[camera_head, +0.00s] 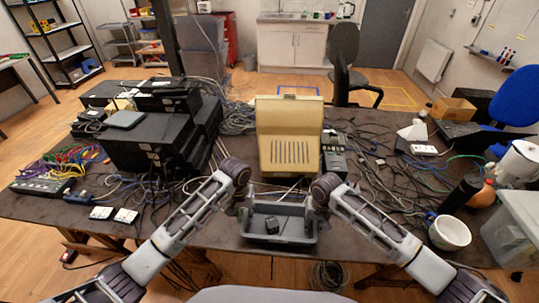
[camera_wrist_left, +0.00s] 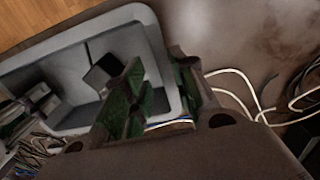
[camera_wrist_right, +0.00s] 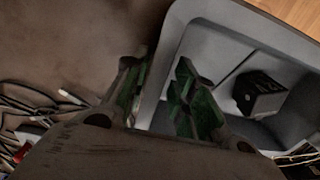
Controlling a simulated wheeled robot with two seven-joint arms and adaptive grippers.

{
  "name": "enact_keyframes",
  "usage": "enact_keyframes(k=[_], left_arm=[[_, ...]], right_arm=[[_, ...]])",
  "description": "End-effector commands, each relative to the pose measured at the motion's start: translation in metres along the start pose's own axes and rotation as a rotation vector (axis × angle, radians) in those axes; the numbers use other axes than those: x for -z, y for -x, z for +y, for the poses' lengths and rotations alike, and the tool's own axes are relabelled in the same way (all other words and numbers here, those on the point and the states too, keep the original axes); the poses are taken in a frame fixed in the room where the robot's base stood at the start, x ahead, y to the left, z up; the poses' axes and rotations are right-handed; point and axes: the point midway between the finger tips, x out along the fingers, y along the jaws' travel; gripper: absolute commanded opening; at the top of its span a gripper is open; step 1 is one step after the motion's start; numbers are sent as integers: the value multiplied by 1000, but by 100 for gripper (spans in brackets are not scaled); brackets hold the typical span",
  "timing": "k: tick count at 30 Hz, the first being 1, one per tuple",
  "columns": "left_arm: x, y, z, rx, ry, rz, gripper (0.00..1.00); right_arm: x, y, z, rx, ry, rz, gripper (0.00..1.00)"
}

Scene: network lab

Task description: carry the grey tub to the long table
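The grey tub (camera_head: 262,236) is at the front edge of the dark table, below the beige machine. A small black block (camera_head: 271,225) lies inside it; the block also shows in the right wrist view (camera_wrist_right: 258,92). My left gripper (camera_head: 247,206) is at the tub's left end. In the left wrist view its fingers (camera_wrist_left: 160,92) stand apart, astride the tub's rim. My right gripper (camera_head: 318,207) is at the right end. In the right wrist view its fingers (camera_wrist_right: 158,92) also stand apart, with the tub wall between them. Firm contact is not visible at either end.
The table (camera_head: 205,228) is crowded. Black stacked devices (camera_head: 150,140) stand left, the beige machine (camera_head: 290,135) behind the tub, and tangled cables (camera_head: 385,190) right. A white pot (camera_head: 450,233) and a clear bin (camera_head: 510,240) are at the right. A dark chair (camera_head: 343,60) stands behind.

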Motion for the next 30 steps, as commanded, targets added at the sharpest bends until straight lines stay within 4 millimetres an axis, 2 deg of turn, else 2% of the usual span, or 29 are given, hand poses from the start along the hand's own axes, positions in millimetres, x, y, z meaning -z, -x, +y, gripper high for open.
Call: enact_keyframes(k=[6,12,30], left_arm=[[1,32,0,-1,-1,3,27],[0,50,0,0,0,0,27],[0,55,0,0,0,0,27]], right_arm=[[0,0,0,0,0,0,27],[0,0,0,0,0,0,27],[0,2,0,0,0,0,27]])
